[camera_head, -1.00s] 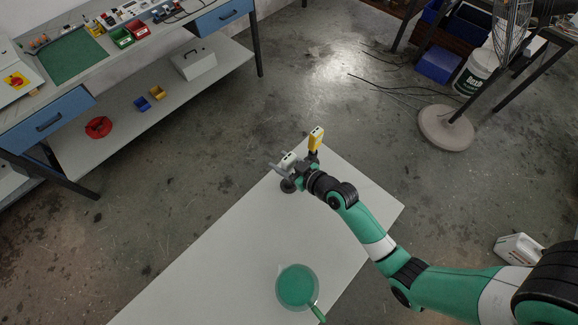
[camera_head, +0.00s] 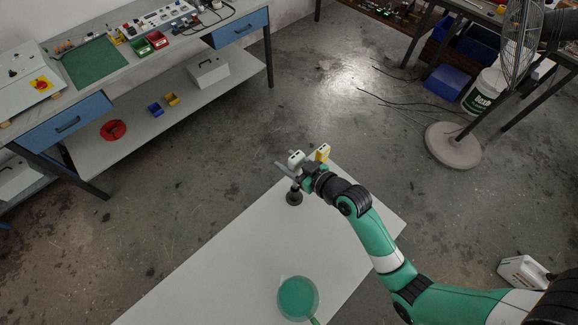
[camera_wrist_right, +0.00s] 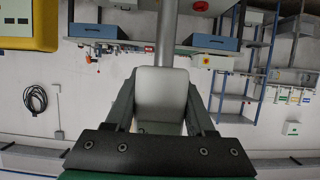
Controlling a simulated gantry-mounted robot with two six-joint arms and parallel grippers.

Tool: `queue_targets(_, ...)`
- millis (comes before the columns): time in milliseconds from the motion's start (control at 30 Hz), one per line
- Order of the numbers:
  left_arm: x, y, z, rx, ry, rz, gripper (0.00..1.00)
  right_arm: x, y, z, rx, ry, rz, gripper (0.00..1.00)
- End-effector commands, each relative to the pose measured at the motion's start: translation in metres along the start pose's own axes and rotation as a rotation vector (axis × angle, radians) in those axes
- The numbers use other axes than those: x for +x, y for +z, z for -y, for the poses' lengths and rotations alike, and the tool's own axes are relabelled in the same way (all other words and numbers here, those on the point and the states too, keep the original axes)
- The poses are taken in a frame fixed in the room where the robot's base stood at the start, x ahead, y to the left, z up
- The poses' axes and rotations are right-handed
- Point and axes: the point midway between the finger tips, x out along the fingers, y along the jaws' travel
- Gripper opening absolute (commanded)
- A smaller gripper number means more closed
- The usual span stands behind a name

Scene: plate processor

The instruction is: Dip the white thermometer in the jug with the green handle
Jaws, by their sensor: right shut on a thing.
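The white thermometer (camera_head: 296,158) is held by my right gripper (camera_head: 300,167) above the far end of the white table. In the right wrist view its pale body (camera_wrist_right: 160,95) sits between the two fingers of my gripper (camera_wrist_right: 160,110). My left gripper is out of view.
The white table (camera_head: 235,265) is bare between stand and jug. A workbench (camera_head: 150,65) is at the upper left, and a fan base (camera_head: 453,146) is on the floor at right.

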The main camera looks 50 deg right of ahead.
Motion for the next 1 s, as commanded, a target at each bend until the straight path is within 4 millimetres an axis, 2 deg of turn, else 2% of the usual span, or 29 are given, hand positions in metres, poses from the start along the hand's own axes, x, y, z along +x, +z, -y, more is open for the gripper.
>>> queue_targets(33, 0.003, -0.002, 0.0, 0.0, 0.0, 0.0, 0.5, -0.003, -0.007, 0.0, -0.001, 0.001, -0.002, 0.0)
queue_targets(267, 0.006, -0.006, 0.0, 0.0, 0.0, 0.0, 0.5, -0.006, -0.015, 0.0, 0.0, 0.001, 0.001, 0.0)
queue_targets(1000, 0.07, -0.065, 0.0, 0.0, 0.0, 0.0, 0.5, -0.04, -0.096, 0.0, 0.0, 0.0, 0.0, 0.0)
